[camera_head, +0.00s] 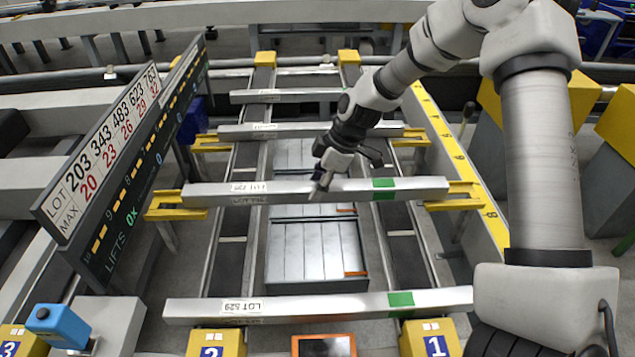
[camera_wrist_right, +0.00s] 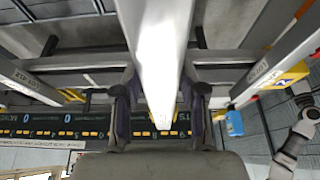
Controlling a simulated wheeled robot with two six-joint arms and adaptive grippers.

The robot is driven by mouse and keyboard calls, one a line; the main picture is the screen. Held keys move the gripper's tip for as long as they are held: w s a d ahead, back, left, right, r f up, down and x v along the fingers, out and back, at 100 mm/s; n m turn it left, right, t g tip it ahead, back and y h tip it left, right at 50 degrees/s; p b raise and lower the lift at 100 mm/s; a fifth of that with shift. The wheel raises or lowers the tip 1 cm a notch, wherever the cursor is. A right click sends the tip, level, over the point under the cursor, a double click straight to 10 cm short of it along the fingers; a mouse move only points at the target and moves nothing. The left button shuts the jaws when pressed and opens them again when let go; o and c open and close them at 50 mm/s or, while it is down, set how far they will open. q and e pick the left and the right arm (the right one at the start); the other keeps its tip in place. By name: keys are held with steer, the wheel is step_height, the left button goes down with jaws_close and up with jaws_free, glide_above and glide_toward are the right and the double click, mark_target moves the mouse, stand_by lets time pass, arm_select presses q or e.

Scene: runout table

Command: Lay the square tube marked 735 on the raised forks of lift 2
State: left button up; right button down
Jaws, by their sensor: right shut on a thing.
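A long grey square tube (camera_head: 345,190) with a green band and a white lot label, too blurred to read surely, spans the aisle in the head view. My right gripper (camera_head: 322,178) is shut on its middle; the tube (camera_wrist_right: 163,60) runs between the fingers in the wrist view. Its ends lie over the yellow left fork (camera_head: 172,212) and right fork (camera_head: 462,203); I cannot tell whether it touches them. No number shows on these forks. My left gripper is not in the head view.
A square tube labelled LOT 529 (camera_head: 320,306) lies across the front, by yellow blocks marked 2 (camera_head: 216,345) and 1 (camera_head: 428,340). More tubes (camera_head: 300,131) lie behind. A lot board (camera_head: 120,150) stands left. Flat metal panels (camera_head: 315,250) lie below. A blue device (camera_head: 58,326) is front left.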

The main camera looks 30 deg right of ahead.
steer(key=shift+w+f, duration=0.1)
steer(key=shift+f, duration=0.35)
steer(key=c, duration=0.6)
jaws_free()
steer(key=v, duration=1.2)
